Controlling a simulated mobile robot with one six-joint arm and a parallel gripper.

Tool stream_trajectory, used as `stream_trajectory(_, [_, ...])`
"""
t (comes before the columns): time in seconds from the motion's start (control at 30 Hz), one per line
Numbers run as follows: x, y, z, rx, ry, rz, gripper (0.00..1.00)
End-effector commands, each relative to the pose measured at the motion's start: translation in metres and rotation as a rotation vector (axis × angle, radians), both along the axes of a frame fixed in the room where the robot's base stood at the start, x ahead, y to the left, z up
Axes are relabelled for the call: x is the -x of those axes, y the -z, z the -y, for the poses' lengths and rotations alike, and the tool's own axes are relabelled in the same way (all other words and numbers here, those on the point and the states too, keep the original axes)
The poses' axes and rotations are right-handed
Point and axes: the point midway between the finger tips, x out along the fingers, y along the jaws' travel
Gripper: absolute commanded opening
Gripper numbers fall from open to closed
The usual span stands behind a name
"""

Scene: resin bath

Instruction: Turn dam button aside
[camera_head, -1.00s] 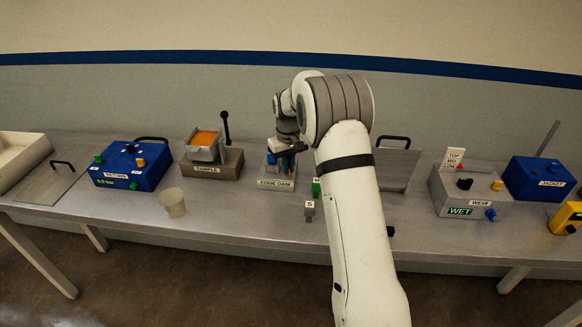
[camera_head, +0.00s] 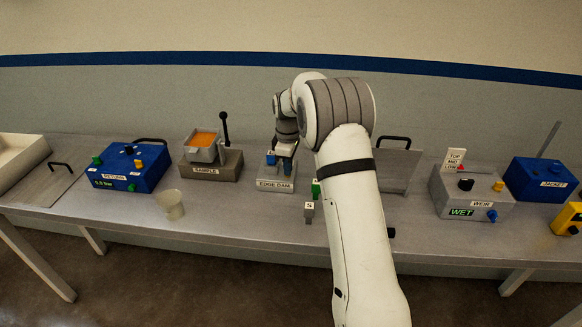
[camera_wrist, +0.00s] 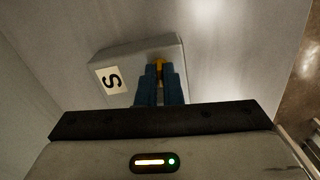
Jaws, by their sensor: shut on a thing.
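The edge dam box (camera_head: 262,184) is a small grey box labelled EDGE DAM, standing mid-bench in the head view. My gripper (camera_head: 286,168) reaches down onto its top. In the wrist view, my gripper (camera_wrist: 159,75) has its two blue fingers close together around a small orange-yellow button (camera_wrist: 159,63). The button sits near one edge of a grey block (camera_wrist: 140,52) that carries a white label with an S (camera_wrist: 111,80). The fingers hide much of the button, so its exact turn angle cannot be told.
Small blocks marked S (camera_head: 309,212) and green M (camera_head: 316,189) stand close to the right, beside my arm. The sample stand (camera_head: 222,168) with its upright lever is to the left. A cup (camera_head: 170,204) stands near the front edge. The weir box (camera_head: 447,190) is farther right.

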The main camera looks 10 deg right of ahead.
Motion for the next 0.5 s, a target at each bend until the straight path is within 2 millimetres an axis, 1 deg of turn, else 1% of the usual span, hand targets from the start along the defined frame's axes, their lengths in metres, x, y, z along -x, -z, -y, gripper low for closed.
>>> stream_trajectory(0.03, [0.0014,0.0013,-0.0027,-0.003,-0.025,-0.005,0.00])
stream_trajectory(0.2, [0.0017,0.0015,-0.0030,-0.004,-0.097,-0.006,0.00])
stream_trajectory(0.5, [0.0021,0.0018,-0.0035,-0.006,-0.146,-0.007,0.00])
